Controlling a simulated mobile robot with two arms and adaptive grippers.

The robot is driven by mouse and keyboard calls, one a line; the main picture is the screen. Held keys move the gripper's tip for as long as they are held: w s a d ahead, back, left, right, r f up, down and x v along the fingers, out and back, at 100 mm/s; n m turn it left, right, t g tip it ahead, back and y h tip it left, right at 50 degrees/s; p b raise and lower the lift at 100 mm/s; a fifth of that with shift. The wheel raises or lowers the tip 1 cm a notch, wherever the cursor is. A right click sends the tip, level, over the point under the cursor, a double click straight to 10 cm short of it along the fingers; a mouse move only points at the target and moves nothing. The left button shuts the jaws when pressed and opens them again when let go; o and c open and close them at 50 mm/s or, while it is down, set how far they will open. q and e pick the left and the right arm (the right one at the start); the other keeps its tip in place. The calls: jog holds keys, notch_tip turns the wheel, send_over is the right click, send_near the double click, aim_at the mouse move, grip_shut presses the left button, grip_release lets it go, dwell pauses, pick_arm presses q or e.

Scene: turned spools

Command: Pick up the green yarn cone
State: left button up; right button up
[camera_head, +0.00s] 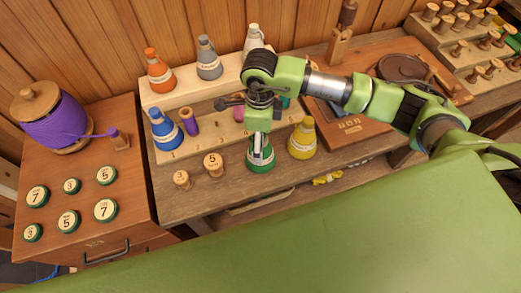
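The green yarn cone (261,155) stands at the front edge of the wooden workbench, below my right arm. It has a dark green base and a pale label band; its upper part is hidden by a light green part of my arm. My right arm comes in from the right, and its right gripper (235,103) shows as dark parts over the stepped cone rack, above and left of the green cone. Its fingertips are too small and overlapped to read, and I cannot tell whether they touch the cone. My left gripper is not in view.
A yellow cone (303,138) stands close right of the green one. Two numbered wooden pegs (213,165) stand to its left. The pale rack (185,94) behind holds blue, orange, grey and white cones. A purple spool (52,118) and numbered discs sit on the left cabinet.

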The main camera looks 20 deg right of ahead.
jog(key=shift+s+f+p, duration=0.15)
jog(key=shift+f+p, duration=0.3)
jog(key=shift+f, duration=0.1)
notch_tip(320, 180, down, 4)
jog(key=shift+s+r+p, duration=0.1)
jog(key=shift+r+p, duration=0.1)
jog(key=shift+p, duration=0.6)
jog(key=shift+f, duration=0.4)
jog(key=c, duration=1.5)
jog(key=shift+r, duration=0.2)
jog(key=shift+c, duration=0.2)
